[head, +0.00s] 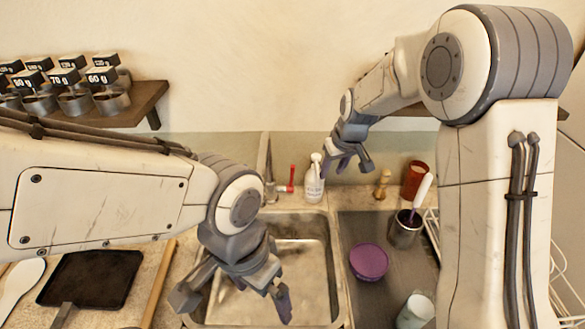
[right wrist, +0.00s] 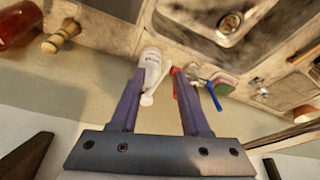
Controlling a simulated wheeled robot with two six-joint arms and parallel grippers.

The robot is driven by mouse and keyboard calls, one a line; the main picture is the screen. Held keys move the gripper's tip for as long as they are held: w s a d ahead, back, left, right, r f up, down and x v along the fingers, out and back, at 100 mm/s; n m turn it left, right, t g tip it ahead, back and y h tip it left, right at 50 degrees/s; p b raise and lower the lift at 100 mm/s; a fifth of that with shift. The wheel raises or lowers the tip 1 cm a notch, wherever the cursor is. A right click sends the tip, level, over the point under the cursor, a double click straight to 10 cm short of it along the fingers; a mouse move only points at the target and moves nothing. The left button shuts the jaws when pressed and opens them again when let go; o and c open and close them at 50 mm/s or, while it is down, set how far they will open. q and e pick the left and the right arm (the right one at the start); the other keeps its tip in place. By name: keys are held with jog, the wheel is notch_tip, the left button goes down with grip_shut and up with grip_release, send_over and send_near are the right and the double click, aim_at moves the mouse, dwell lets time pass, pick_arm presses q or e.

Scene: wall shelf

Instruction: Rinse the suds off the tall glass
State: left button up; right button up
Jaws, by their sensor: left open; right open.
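A pale, see-through glass (head: 415,312), which looks like the tall glass, stands at the bottom edge of the head view, right of the sink; whether suds are on it I cannot tell. The sink (head: 335,290) has a tap (head: 266,165) behind it with a red lever (head: 291,178); the lever also shows in the right wrist view (right wrist: 178,84). My left gripper (head: 233,300) is open and empty over the sink. My right gripper (head: 347,168) is open and empty, high near the back wall; in its wrist view (right wrist: 157,74) a white bottle shows beyond its fingers.
The white pump bottle (head: 314,182) stands behind the sink. A dark drainboard holds a purple bowl (head: 369,262) and a metal cup (head: 405,232) with a brush. A red-brown tumbler (head: 415,178) and wooden piece (head: 382,184) stand behind. A dish rack (head: 562,275) is right, a black tray (head: 92,278) left.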

aim_at(293, 166)
jog(key=w+a+f+n+y, duration=0.1)
jog(key=w+a+f+n, duration=0.15)
jog(key=w+a, duration=0.6)
jog(key=p+x, duration=0.2)
jog(key=x, duration=0.2)
jog(key=w+p+x, duration=0.1)
jog(key=p+x, duration=0.1)
jog(key=x, duration=0.2)
jog(key=shift+w+r, duration=0.2)
jog(key=shift+w+a+f, duration=0.15)
jog(key=shift+w+f, duration=0.1)
jog(key=shift+f, duration=0.4)
grip_shut()
